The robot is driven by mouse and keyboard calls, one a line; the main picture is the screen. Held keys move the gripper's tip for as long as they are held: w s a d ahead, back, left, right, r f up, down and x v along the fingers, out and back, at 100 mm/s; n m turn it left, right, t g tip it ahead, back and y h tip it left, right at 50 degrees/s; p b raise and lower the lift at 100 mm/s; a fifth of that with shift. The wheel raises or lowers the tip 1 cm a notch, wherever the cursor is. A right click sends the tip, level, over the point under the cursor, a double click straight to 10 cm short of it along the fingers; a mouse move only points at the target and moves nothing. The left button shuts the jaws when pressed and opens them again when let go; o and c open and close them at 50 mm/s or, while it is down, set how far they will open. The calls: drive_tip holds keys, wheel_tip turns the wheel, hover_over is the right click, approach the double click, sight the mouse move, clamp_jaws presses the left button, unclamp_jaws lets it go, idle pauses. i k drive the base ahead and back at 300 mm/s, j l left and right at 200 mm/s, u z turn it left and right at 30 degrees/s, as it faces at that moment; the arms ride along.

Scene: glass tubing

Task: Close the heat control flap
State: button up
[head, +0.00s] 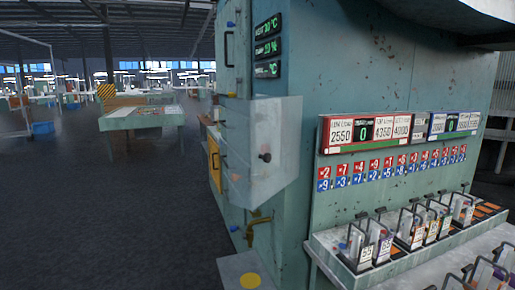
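A pale, see-through panel (278,135) with a small dark knob stands out at the left corner of the large green machine (345,70). It looks like the heat control flap, standing open at an angle to the machine's side, though no label on it can be read. Behind and left of it, a yellow-orange panel (214,158) shows on the machine's left side. Green-lit readouts (268,47) are above the panel, the top one reading as heat. My gripper is not in view.
A long red and blue display strip (385,130) runs along the machine's front. Below it, a pale ledge (325,245) holds several handled holders. A brass-coloured pipe (257,228) sticks out low on the corner. A table (140,117) stands further back, with open dark floor at left.

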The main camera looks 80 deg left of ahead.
sight(267, 158)
drive_tip(key=u, duration=2.1)
